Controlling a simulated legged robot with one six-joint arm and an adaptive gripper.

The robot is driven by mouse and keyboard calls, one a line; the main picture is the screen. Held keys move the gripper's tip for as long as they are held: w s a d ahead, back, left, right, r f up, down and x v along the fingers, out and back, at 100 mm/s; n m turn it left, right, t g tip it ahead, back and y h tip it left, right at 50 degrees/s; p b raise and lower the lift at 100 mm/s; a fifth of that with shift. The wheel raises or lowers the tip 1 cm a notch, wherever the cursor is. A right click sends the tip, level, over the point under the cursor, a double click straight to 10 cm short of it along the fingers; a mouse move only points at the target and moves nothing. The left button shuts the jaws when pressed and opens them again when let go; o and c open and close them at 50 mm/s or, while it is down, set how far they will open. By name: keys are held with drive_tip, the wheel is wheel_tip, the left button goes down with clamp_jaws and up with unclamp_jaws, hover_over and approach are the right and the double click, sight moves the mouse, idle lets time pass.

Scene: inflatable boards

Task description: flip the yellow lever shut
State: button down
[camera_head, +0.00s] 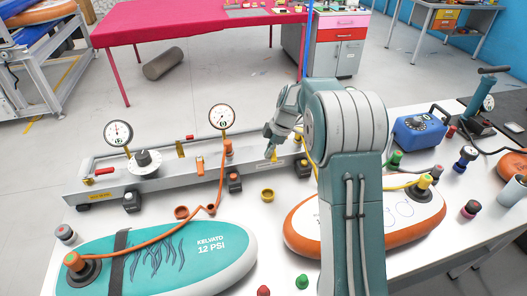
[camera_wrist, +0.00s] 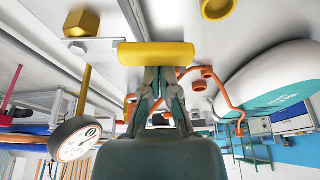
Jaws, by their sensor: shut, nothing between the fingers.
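The yellow lever (camera_wrist: 157,54) is a thick yellow bar lying across the wrist view, with a pale plate at its left end. My gripper (camera_wrist: 160,75) is shut and empty, with its fingertips right at the middle of the bar. I cannot tell whether they touch it. In the head view my gripper (camera_head: 270,143) is low over the right part of the grey manifold (camera_head: 150,187) at the back of the white table. A small yellow patch of the lever (camera_head: 273,156) shows just below the fingers; the rest is hard to make out.
Two gauges (camera_head: 118,133) (camera_head: 221,117) stand up from the manifold. A red lever (camera_head: 104,171) and an orange lever (camera_head: 199,166) are to the left. An orange hose (camera_head: 165,236) runs to the teal board (camera_head: 185,260). A yellow cap (camera_head: 267,195) sits in front of the manifold.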

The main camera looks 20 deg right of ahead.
drive_tip(key=shift+s+d, duration=0.15)
drive_tip(key=shift+d, duration=0.35)
idle(0.5)
wheel_tip(320, 180, up, 9)
drive_tip(key=shift+a+r, duration=0.15)
drive_tip(key=shift+a, duration=0.15)
idle(0.4)
